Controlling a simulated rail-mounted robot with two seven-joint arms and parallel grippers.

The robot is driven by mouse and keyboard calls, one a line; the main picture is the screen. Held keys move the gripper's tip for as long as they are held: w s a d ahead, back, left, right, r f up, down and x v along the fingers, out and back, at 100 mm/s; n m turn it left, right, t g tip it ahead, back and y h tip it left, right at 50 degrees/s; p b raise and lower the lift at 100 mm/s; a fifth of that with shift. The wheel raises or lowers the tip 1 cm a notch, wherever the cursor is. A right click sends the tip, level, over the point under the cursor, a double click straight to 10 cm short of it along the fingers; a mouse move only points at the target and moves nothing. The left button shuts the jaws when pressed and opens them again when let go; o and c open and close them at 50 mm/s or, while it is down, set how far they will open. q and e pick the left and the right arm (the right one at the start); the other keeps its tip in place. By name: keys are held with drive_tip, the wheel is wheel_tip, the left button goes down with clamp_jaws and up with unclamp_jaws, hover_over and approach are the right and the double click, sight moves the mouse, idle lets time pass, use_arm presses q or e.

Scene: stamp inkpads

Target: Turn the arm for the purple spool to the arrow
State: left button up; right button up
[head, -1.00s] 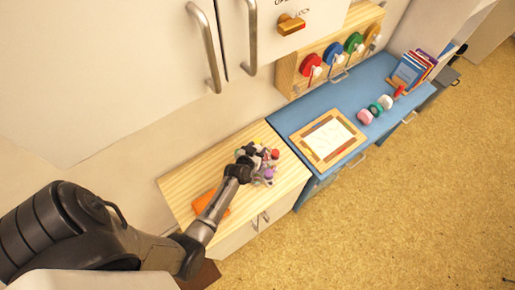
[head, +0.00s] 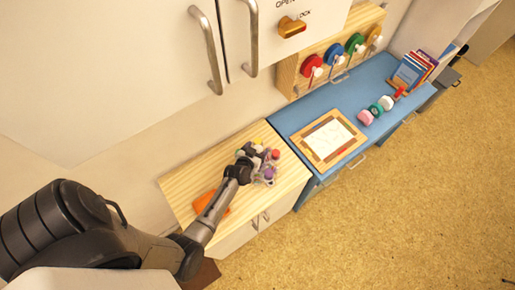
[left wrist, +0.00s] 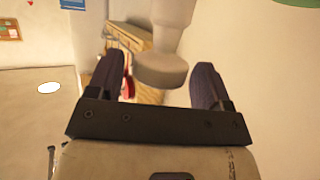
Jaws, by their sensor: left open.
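A small carousel of coloured spools stands on the light wood cabinet top (head: 190,180) in the head view. I cannot make out the arrow.
An orange object (head: 208,203) lies on the cabinet top by my left forearm. To the right, a blue counter (head: 330,95) holds a framed paper board (head: 329,140), several small rollers and books (head: 412,70). Cupboard handles (head: 206,50) stick out above.

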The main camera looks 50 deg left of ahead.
use_arm(q)
drive_tip(key=p+v, duration=0.8)
drive_tip(key=v, duration=0.5)
drive_tip(key=shift+p, duration=0.3)
